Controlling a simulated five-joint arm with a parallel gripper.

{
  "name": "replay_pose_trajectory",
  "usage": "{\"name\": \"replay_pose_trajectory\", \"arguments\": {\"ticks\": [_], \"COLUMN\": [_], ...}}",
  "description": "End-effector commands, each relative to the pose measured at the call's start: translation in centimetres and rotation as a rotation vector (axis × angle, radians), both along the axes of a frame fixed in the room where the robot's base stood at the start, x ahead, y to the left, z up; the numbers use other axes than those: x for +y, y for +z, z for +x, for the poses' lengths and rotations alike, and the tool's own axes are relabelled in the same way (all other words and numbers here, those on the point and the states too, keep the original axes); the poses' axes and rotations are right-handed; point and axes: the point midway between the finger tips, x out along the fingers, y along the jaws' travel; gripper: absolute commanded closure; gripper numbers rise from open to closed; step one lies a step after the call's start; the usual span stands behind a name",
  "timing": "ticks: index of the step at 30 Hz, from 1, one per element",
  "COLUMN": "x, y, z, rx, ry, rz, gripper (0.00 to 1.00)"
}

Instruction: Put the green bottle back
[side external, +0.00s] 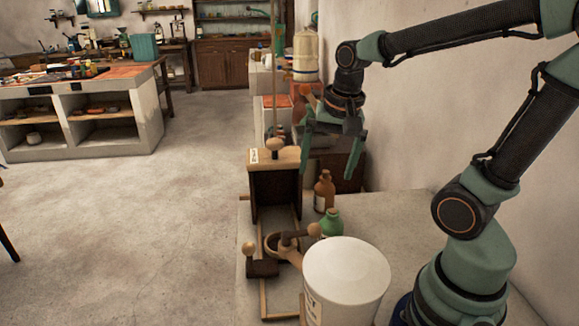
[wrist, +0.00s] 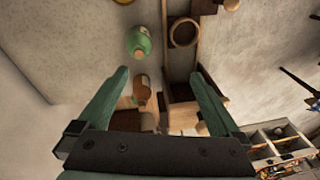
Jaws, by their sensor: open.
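The green bottle (side external: 331,224) stands on the grey counter, partly hidden behind a white bucket, in the side view. In the wrist view the green bottle (wrist: 138,42) lies beyond my left fingertip. My gripper (side external: 328,172) is open and empty, fingers pointing down, above and behind the bottles in the side view. In the wrist view my gripper (wrist: 160,70) has its two green fingers wide apart. A brown bottle (side external: 324,191) with a pale label stands just behind the green one. The brown bottle (wrist: 141,88) shows between the fingers in the wrist view.
The white bucket (side external: 347,262) stands at the counter's front. Bare counter (side external: 395,215) lies right of the bottles.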

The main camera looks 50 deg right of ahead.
Motion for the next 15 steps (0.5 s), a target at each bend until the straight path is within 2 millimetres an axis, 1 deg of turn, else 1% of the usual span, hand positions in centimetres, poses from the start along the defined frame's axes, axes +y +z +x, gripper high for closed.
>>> {"name": "replay_pose_trajectory", "arguments": {"ticks": [1, 3, 7, 9, 12, 15], "x": [1.1, 2.3, 4.0, 4.7, 5.3, 5.5], "y": [0.7, 1.4, 2.3, 2.6, 2.9, 3.0], "z": [-0.1, -0.2, -0.5, -0.6, -0.7, -0.7], "rx": [-0.049, -0.104, -0.191, -0.222, -0.251, -0.26], "ry": [0.143, 0.342, 0.644, 0.759, 0.864, 0.905], "rz": [-0.033, -0.086, -0.184, -0.227, -0.27, -0.288], "gripper": [0.0, 0.0, 0.0, 0.0, 0.0, 0.0]}}
